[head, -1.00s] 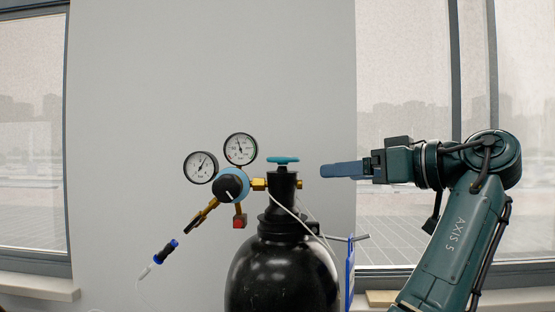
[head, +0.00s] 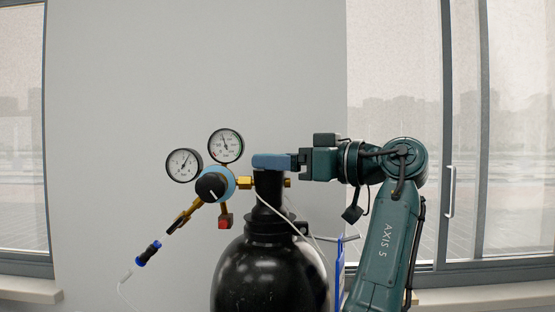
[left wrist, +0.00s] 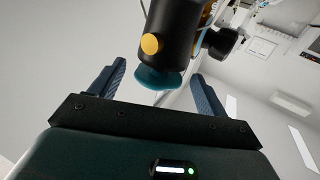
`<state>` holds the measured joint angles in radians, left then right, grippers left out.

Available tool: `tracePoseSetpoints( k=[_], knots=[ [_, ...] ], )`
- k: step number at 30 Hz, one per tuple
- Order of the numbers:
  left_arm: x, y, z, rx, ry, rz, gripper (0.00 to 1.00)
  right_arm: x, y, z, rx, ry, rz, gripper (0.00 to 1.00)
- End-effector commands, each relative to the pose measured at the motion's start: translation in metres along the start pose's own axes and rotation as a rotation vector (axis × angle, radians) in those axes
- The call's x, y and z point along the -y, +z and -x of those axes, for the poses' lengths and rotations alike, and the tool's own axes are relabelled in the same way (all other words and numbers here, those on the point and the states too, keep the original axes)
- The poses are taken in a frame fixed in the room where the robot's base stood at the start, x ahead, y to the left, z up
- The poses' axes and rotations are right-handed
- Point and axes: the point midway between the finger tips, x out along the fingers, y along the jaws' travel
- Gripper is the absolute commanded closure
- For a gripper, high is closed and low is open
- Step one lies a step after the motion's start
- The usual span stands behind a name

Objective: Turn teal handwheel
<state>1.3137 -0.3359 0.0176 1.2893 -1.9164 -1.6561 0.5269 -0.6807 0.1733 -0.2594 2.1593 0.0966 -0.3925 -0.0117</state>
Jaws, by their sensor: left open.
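The teal handwheel (left wrist: 157,79) shows in the left wrist view on the end of the dark valve body, between my two spread fingers, with a gap on each side. In the head view it is hidden behind my left gripper (head: 262,161), which lies level across the top of the valve above the black gas cylinder (head: 268,272). My left gripper (left wrist: 157,74) is open, and I see no finger touching the wheel. My right gripper is in neither view.
A regulator (head: 214,185) with two round gauges sits left of the valve, and a brass fitting (head: 287,183) sticks out right. A thin white hose runs down the cylinder. A blue panel (head: 341,265) stands right of it. The wall behind is bare.

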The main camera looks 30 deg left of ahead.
Motion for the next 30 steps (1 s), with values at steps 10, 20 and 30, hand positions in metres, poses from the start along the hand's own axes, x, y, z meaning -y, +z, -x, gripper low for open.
tracePoseSetpoints(
  k=[10, 20, 30],
  knots=[
    [-0.0001, 0.0001, -0.0131, 0.000, 0.001, 0.000, 0.24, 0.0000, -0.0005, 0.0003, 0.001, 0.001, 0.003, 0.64],
    [-0.0001, 0.0001, -0.0127, 0.000, 0.001, 0.000, 0.42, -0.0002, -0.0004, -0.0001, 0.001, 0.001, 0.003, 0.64],
    [0.0000, 0.0001, -0.0125, 0.000, 0.002, 0.000, 0.64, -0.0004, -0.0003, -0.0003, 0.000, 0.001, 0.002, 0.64]
  ],
)
